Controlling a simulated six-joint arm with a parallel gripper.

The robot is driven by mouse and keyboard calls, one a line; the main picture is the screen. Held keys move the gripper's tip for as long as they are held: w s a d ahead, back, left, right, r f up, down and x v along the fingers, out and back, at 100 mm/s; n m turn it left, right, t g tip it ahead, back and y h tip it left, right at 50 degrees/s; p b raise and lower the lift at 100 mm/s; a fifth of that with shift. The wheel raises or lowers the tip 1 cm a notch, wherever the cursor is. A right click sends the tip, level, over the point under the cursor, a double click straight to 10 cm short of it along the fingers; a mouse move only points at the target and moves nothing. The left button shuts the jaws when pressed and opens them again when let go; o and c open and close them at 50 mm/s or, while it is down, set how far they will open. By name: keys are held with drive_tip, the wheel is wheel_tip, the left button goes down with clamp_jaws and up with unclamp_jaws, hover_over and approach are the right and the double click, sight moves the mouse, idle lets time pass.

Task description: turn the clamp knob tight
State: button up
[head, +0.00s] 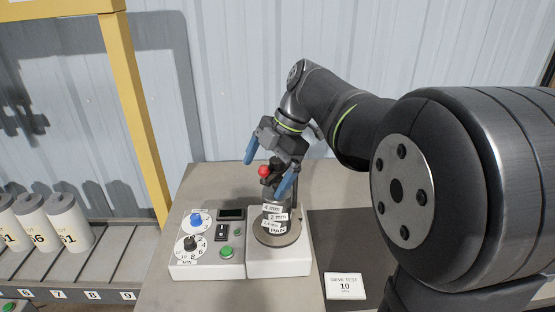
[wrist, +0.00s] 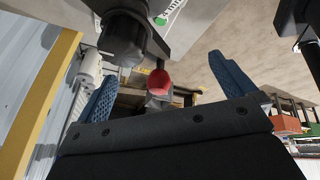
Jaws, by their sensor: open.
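The clamp knob shows as a red ball (head: 264,171) on a dark fitting on top of the sieve stack (head: 276,215), which carries labels such as 4 mm, 2 mm and PAN. In the wrist view the red knob (wrist: 160,82) sits beside a black clamp part (wrist: 124,40). My gripper (head: 266,178) is open, with one blue finger up and left of the knob and the other down and right. In the wrist view the open blue fingers (wrist: 162,68) flank the red knob with gaps on both sides. Finger contact does not show.
The stack stands on a white base (head: 280,263) beside a control panel (head: 207,262) with a blue dial, a black dial and green buttons. A "SIEVE TEST 10" card (head: 345,286) lies right on a dark mat. Numbered cylinders (head: 67,222) and a yellow post (head: 135,105) are left.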

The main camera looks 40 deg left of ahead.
sight(278, 159)
drive_tip(key=shift+c, duration=0.4)
drive_tip(key=shift+w+r, duration=0.1)
drive_tip(key=shift+r, duration=0.05)
drive_tip(key=c, duration=0.4)
drive_tip(key=w+r+m, duration=0.1)
drive_tip(key=r, duration=0.1)
drive_tip(key=w+r+m, duration=0.1)
drive_tip(key=r, duration=0.1)
drive_tip(key=w+d+r+m, duration=0.1)
drive_tip(key=r, duration=0.1)
drive_tip(key=shift+w+r+m+t+y, duration=0.2)
drive_tip(key=shift+w+m+t+y, duration=0.1)
drive_tip(key=shift+w+m, duration=0.1)
drive_tip(key=c, duration=0.8)
drive_tip(key=w+d+r+m+t, duration=0.1)
drive_tip(key=w+d+r+m, duration=0.3)
drive_tip(key=r+m, duration=0.45)
drive_tip(key=shift+n+y, duration=0.3)
drive_tip(key=shift+n, duration=0.65)
drive_tip(key=x, duration=1.5)
drive_tip(key=shift+a+f, duration=0.25)
drive_tip(key=shift+a, duration=0.05)
drive_tip(key=c, duration=0.7)
